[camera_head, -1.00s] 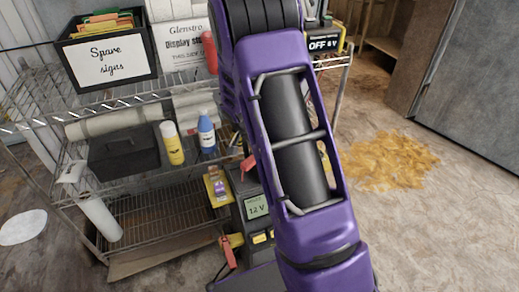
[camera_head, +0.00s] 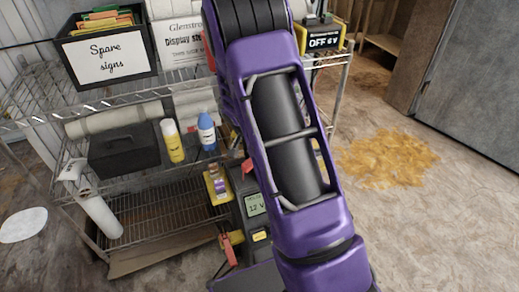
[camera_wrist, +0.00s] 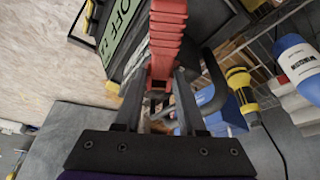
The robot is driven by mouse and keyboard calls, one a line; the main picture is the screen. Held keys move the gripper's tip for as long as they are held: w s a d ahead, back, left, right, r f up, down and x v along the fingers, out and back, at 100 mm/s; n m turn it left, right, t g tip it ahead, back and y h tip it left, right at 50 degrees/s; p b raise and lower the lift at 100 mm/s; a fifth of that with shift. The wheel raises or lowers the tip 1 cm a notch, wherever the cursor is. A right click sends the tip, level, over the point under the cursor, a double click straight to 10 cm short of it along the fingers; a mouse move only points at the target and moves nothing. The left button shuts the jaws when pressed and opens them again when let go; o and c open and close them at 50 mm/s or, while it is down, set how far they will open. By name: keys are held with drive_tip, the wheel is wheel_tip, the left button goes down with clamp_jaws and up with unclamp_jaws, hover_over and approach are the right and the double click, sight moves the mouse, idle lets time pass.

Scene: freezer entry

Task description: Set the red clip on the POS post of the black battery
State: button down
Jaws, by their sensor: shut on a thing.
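In the wrist view my gripper (camera_wrist: 160,84) is shut on a red clip (camera_wrist: 167,35), which points away from the fingers toward the top of the picture. A dark unit with a green display reading OFF (camera_wrist: 118,27) is close on the clip's left. In the head view my purple arm hides the gripper and the held clip. A dark unit with a yellow frame and an "OFF 6 V" display (camera_head: 324,41) stands at the shelf's top right. I cannot make out a POS post, and cannot tell which dark unit is the black battery.
A grey unit showing 12 V (camera_head: 256,205) stands low beside the wire rack. A black sign box (camera_head: 108,49), a yellow bottle (camera_head: 172,142) and a blue bottle (camera_head: 207,132) are on the rack. A yellow-black handle (camera_wrist: 240,85) is right of the clip. Open floor lies right.

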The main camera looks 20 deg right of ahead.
drive_tip(key=shift+f, duration=0.5)
drive_tip(key=shift+c, duration=2)
unclamp_jaws()
drive_tip(key=p+v, duration=0.2)
drive_tip(key=v, duration=1.5)
drive_tip(key=shift+r, duration=0.2)
drive_tip(key=shift+w, duration=0.1)
